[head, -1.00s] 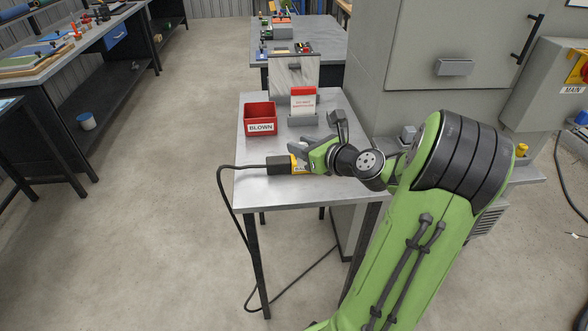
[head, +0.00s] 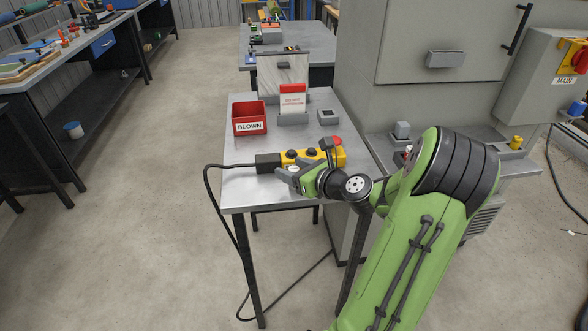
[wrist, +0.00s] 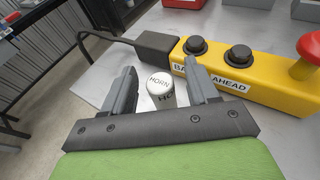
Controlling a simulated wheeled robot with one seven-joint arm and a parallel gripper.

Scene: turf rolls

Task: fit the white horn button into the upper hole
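The white horn button (wrist: 160,82), a short cylinder marked HORN, appears to stand on the metal table (wrist: 150,125) in the wrist view. My gripper (wrist: 160,78) is open, with a finger on each side of the button and a visible gap to each. In the head view my gripper (head: 285,174) is low over the table, on the near side of the yellow control box (head: 325,159). The box also shows in the wrist view (wrist: 262,88), with two black buttons, a red mushroom button and a label ending in AHEAD. I cannot make out the upper hole.
A red bin marked BLOWN (head: 249,118), a grey holder with a red and white card (head: 292,101) and a small grey block (head: 327,117) stand at the table's back. A black cable (head: 207,200) runs off the box over the left edge. A large grey cabinet (head: 440,70) stands right.

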